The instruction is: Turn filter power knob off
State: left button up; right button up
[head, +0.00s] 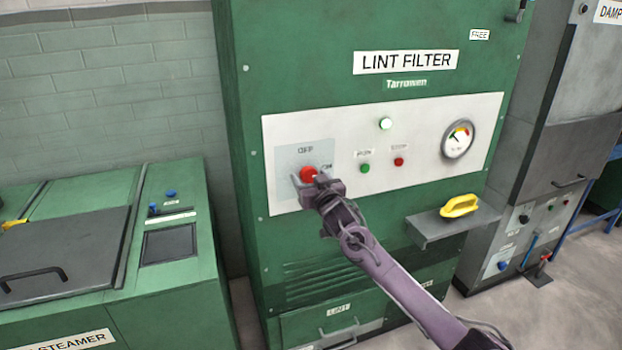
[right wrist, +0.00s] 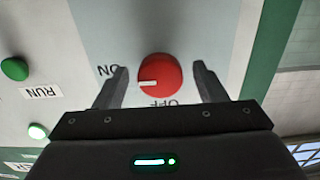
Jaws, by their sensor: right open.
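The round red filter power knob (head: 308,173) is on the left of the pale panel of the green lint filter cabinet (head: 408,62). In the right wrist view the knob (right wrist: 162,72) shows a white mark pointing left, toward the upside-down ON label (right wrist: 108,70). The upside-down OFF label (right wrist: 159,103) is below it. My right gripper (head: 309,182) is at the knob. In the right wrist view its two open fingers (right wrist: 161,72) stand on either side of the knob, with gaps visible. My left gripper is not in view.
A lit white lamp (head: 385,123), a green button (head: 365,168), a red button (head: 398,161) and a gauge (head: 458,138) share the panel. A yellow-handled item (head: 459,206) sits on a small shelf (head: 430,234) below. A green steamer (head: 180,205) stands at left.

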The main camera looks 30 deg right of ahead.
jog(key=c, duration=1)
jog(key=shift+n, duration=0.3)
jog(key=n, duration=0.9)
jog(key=shift+d+b, duration=0.1)
jog(key=shift+b, duration=0.25)
jog(key=n, duration=0.3)
jog(key=shift+n+b, duration=0.3)
jog(key=shift+b, duration=0.1)
jog(key=n+b, duration=0.1)
jog(key=n, duration=0.3)
jog(key=shift+n, duration=0.4)
